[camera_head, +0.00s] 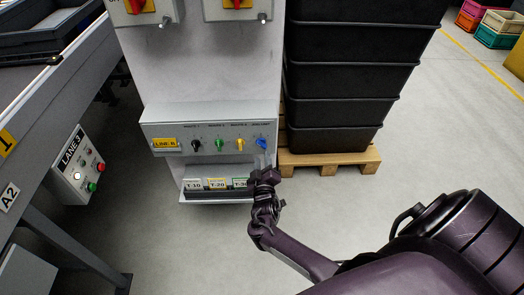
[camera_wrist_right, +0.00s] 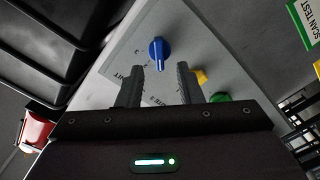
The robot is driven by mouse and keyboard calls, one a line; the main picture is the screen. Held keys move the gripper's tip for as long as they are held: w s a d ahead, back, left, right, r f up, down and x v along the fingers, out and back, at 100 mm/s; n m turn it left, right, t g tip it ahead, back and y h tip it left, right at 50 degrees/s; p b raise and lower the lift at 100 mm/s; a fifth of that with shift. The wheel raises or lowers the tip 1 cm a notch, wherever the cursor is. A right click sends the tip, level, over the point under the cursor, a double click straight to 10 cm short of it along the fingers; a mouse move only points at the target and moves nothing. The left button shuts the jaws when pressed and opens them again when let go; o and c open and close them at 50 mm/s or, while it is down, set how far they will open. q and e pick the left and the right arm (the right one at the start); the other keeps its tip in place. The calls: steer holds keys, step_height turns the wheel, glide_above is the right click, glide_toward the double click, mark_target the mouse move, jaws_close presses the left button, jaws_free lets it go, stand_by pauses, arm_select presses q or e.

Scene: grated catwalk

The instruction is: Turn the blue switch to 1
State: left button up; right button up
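The blue switch (camera_head: 261,143) is the rightmost of a row of knobs on a grey panel (camera_head: 160,131). In the right wrist view the blue switch (camera_wrist_right: 158,50) shows its pointer bar, beyond and between the fingers. My right gripper (camera_head: 264,164) is just below the blue switch in the head view. In the right wrist view its two fingers (camera_wrist_right: 158,88) are apart with nothing between them, and I see no contact with the knob. My left gripper is not in view.
Yellow (camera_head: 240,144), green (camera_head: 219,144) and black (camera_head: 196,145) knobs sit to the left on the panel. A ledge with labelled tags (camera_head: 217,183) is below. Stacked black crates (camera_head: 338,110) on a pallet (camera_head: 330,161) stand close on the right.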

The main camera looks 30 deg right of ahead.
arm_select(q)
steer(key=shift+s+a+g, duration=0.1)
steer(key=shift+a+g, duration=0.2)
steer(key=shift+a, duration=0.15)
arm_select(e)
steer(key=v, duration=0.2)
steer(key=shift+s+a, duration=0.2)
steer(key=shift+s, duration=0.05)
